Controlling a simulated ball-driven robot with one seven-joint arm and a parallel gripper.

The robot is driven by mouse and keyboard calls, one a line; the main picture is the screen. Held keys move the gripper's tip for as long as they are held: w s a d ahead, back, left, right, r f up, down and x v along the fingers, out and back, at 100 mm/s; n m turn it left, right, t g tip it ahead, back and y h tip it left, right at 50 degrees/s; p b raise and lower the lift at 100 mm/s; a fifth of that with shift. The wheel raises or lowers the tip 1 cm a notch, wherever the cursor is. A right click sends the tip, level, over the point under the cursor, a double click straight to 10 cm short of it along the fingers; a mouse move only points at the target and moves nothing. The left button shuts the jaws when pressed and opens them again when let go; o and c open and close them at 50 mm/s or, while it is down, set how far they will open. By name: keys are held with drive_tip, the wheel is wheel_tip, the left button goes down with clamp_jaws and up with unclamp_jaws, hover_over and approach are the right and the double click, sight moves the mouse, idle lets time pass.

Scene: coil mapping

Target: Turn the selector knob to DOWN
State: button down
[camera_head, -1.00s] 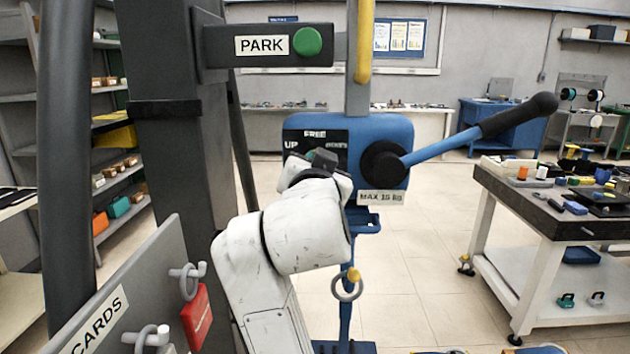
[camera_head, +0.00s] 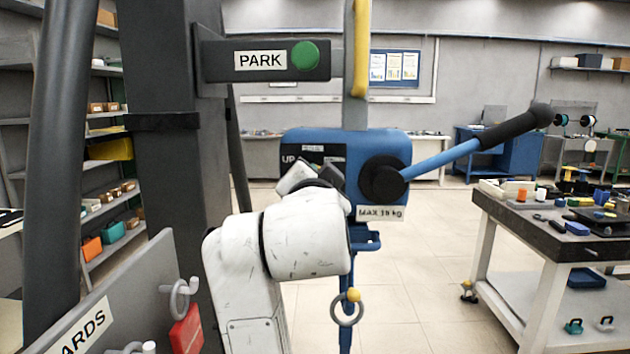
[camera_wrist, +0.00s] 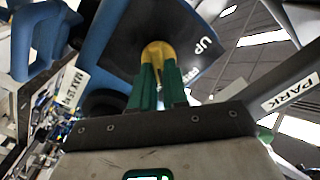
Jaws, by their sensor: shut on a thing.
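The selector knob (camera_wrist: 158,52) is a yellow piece on a black plate (camera_wrist: 118,30), on the blue hoist body (camera_head: 378,150). My gripper (camera_wrist: 158,76) has green fingers, which are shut around the knob in the wrist view. The word UP shows on the plate to the knob's right in that view. In the head view, UP shows at the plate's left, and my wrist hides the knob and the DOWN side. I cannot tell which marking the knob points to.
A blue lever (camera_head: 445,158) with a black grip sticks out right of the hoist body. A PARK arm (camera_head: 218,62) with a green button is above. A grey card board (camera_head: 125,295) stands lower left. A workbench (camera_head: 545,222) is at right.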

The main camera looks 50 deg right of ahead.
drive_tip(key=c, duration=1.1)
unclamp_jaws()
drive_tip(key=shift+c, duration=0.2)
drive_tip(key=shift+a, duration=0.1)
drive_tip(key=v, duration=1)
drive_tip(key=shift+s+a+b, duration=0.2)
drive_tip(key=shift+s+b, duration=0.1)
drive_tip(key=shift+b, duration=0.1)
